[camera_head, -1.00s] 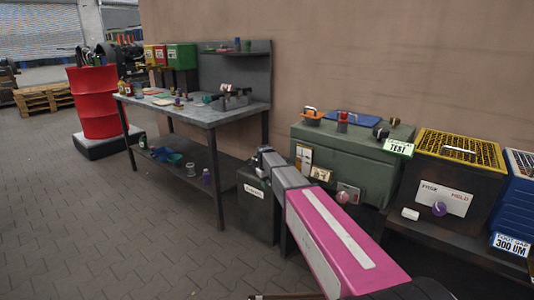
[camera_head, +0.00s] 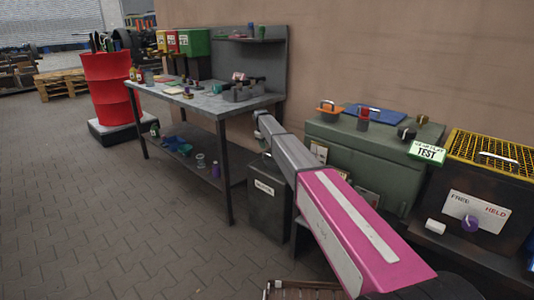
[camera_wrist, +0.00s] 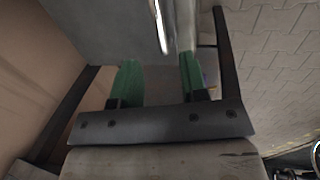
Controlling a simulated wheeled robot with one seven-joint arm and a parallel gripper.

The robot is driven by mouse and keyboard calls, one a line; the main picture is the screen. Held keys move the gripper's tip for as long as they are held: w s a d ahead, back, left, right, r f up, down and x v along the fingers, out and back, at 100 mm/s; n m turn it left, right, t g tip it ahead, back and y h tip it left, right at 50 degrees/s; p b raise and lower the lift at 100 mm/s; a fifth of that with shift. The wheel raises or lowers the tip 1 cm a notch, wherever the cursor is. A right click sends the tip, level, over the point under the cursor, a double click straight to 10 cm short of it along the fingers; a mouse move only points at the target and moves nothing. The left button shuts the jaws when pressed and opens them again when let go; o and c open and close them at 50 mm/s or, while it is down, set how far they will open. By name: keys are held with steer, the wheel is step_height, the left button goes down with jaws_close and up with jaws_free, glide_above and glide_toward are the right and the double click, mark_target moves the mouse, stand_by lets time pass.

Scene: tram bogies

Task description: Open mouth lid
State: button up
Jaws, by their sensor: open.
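I cannot tell for sure which part is the mouth lid. A dark grey box (camera_head: 268,210) with a white label stands on the floor beside the workbench. My pink and grey arm reaches over the box's top, which it partly hides. In the wrist view, my gripper (camera_wrist: 158,64) has two green fingers spread apart with nothing held between them. A bright metal bar (camera_wrist: 160,25) lies just beyond the fingertips, in front of a plain grey surface (camera_wrist: 100,25). Whether the bar is a lid handle is unclear. The fingers cannot be made out in the head view.
A workbench (camera_head: 205,104) with tools stands left of the arm. A green cabinet (camera_head: 360,165) and a dark box with a yellow grate (camera_head: 490,150) stand to the right. A red drum (camera_head: 110,90) is at the back left. The paved floor at left is clear.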

steer(key=f, duration=0.4)
steer(key=w+f, duration=0.1)
steer(key=f, duration=0.1)
steer(key=shift+d, duration=0.35)
jaws_close()
steer(key=shift+r, duration=0.1)
steer(key=shift+r, duration=0.1)
